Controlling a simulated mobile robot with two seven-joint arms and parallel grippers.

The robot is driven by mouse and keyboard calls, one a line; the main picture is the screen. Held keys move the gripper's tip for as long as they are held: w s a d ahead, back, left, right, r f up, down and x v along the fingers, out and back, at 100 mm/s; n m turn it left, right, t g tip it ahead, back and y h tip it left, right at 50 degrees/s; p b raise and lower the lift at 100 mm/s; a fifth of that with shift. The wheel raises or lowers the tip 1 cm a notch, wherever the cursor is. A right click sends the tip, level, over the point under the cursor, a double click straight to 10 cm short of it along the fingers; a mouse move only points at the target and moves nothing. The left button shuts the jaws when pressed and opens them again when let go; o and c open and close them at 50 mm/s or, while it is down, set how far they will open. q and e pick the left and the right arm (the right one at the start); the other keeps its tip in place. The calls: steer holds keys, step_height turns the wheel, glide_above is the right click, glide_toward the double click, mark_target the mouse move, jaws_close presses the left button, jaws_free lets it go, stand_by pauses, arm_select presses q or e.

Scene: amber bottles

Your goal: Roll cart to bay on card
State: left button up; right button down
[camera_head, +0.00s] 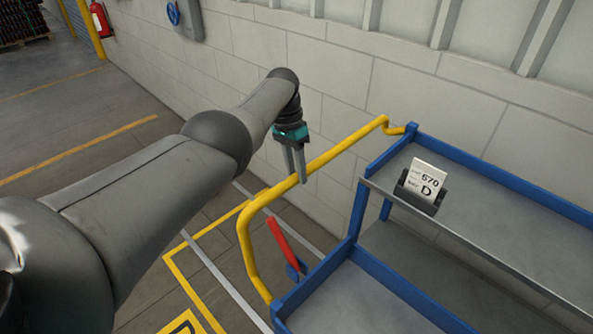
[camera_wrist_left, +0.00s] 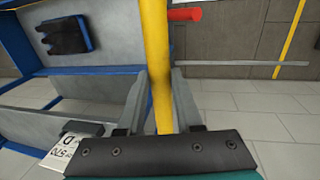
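The cart has blue-edged grey shelves (camera_head: 500,215) and a yellow tubular handle (camera_head: 345,145) on its left end. My left gripper (camera_head: 298,179) reaches down over the handle's upper bar. In the left wrist view the handle (camera_wrist_left: 155,40) runs between the two fingers (camera_wrist_left: 160,85), which sit close against both sides; it looks gripped. The card (camera_wrist_left: 62,148) shows there too. My right gripper is out of view.
A red lever (camera_head: 283,241) is beside the handle, low on the cart. Yellow floor lines (camera_head: 190,285) mark the floor left of the cart. A block wall (camera_head: 340,75) runs behind it. A fire extinguisher (camera_head: 101,18) is far left. Open floor lies left.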

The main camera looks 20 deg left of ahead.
arm_select(q)
steer(key=o, duration=0.4)
step_height(320, 180, up, 15)
steer(key=w+a+p, duration=0.1)
steer(key=a, duration=0.1)
steer(key=shift+a, duration=0.4)
